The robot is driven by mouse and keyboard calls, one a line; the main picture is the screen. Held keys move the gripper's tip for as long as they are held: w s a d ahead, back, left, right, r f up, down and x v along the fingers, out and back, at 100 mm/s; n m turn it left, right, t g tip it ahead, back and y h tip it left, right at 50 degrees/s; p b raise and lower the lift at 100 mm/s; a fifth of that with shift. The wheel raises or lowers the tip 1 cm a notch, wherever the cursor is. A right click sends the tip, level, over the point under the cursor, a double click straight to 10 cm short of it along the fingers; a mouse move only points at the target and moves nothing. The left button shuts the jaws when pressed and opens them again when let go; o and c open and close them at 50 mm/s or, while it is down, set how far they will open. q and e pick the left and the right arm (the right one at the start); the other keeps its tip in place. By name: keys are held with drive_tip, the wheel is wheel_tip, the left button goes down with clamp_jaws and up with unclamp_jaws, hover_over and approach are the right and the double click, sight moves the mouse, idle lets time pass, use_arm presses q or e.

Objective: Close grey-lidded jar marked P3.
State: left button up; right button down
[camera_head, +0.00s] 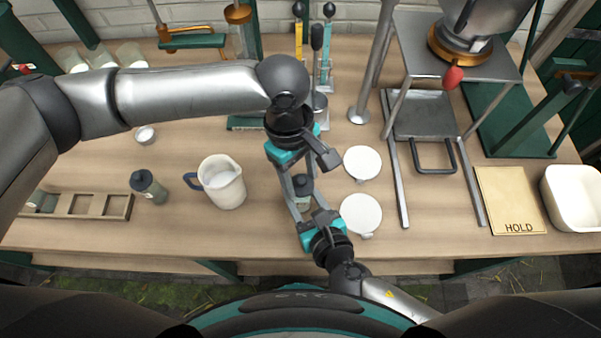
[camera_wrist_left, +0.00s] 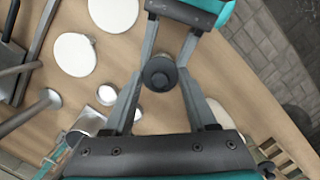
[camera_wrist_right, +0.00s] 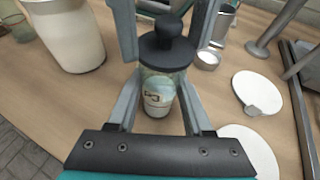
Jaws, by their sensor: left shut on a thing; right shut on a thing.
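The jar (camera_wrist_right: 158,96) stands upright on the table, with pale contents and a label whose mark looks like P3. Its dark grey knobbed lid (camera_wrist_right: 166,52) sits over the mouth; I cannot tell whether it is fully seated. The lid also shows from above in the left wrist view (camera_wrist_left: 159,74) and in the head view (camera_head: 303,183). My left gripper (camera_head: 300,182) is shut on the lid from the far side. My right gripper (camera_wrist_right: 160,104) is shut around the jar body from the near side. The fingers partly hide the jar in the head view.
A white pitcher (camera_head: 222,183) stands left of the jar. Two white discs (camera_head: 362,162) (camera_head: 361,213) lie right. Another dark-lidded container (camera_head: 147,185) and a wooden rack (camera_head: 78,206) are further left. A HOLD board (camera_head: 510,200) and white tub (camera_head: 575,197) lie far right.

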use_arm(q)
drive_tip(key=shift+f, duration=0.65)
drive_tip(key=o, duration=1.4)
drive_tip(key=shift+r, duration=0.1)
drive_tip(key=r, duration=0.4)
drive_tip(key=w+a+r, duration=0.1)
drive_tip(key=r, duration=0.6)
drive_tip(key=shift+w+a+r, duration=0.15)
drive_tip(key=shift+r, duration=0.25)
use_arm(e)
drive_tip(key=shift+c, duration=1.2)
unclamp_jaws()
